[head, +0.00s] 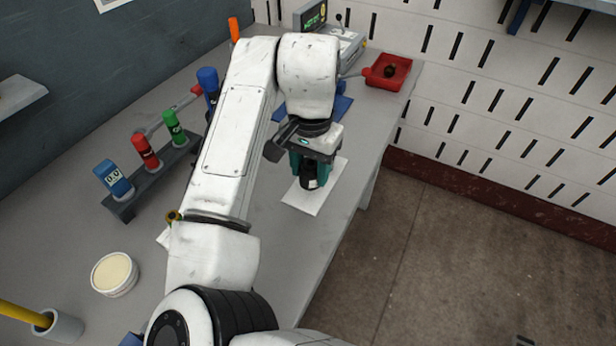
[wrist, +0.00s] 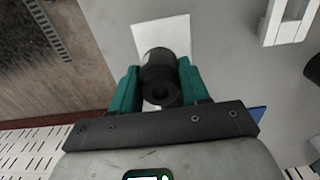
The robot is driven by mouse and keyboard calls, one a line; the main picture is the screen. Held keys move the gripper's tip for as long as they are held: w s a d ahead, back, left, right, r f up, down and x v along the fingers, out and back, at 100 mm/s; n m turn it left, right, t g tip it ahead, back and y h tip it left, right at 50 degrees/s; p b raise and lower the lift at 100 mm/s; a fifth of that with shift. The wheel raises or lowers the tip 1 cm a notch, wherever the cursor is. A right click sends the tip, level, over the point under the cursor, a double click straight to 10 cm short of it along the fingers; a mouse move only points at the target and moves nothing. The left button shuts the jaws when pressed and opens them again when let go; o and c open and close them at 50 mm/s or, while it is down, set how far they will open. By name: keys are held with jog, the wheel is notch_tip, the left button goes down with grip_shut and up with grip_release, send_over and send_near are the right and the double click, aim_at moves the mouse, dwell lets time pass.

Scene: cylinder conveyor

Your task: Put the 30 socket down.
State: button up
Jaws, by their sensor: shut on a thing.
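The socket (wrist: 158,72) is a short black cylinder with a round hole in its end. My gripper (wrist: 158,88) has teal fingers and is shut on the socket, one finger on each side in the wrist view. In the head view my gripper (head: 308,178) points down over a white sheet (head: 305,203) on the bench, with the dark socket (head: 309,181) between its fingers. I cannot tell whether the socket touches the sheet. A number on the socket is not readable.
The grey bench (head: 268,268) has its open edge at the right. A blue mat (head: 333,106), a red tray (head: 388,70) with a dark piece in it and a device with a green display (head: 313,18) lie beyond. A rack (head: 152,182) of coloured cylinders and a cream-topped tub (head: 115,274) stand left.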

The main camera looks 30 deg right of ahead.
jog(key=shift+w+f, duration=0.2)
jog(key=shift+f, duration=0.05)
jog(key=shift+w+f+p, duration=0.15)
jog(key=shift+f+p, duration=0.15)
jog(key=shift+f, duration=1.35)
jog(key=shift+f, duration=0.15)
jog(key=o, duration=1.1)
jog(key=shift+o, duration=0.2)
jog(key=shift+a, duration=0.1)
notch_tip(320, 180, up, 12)
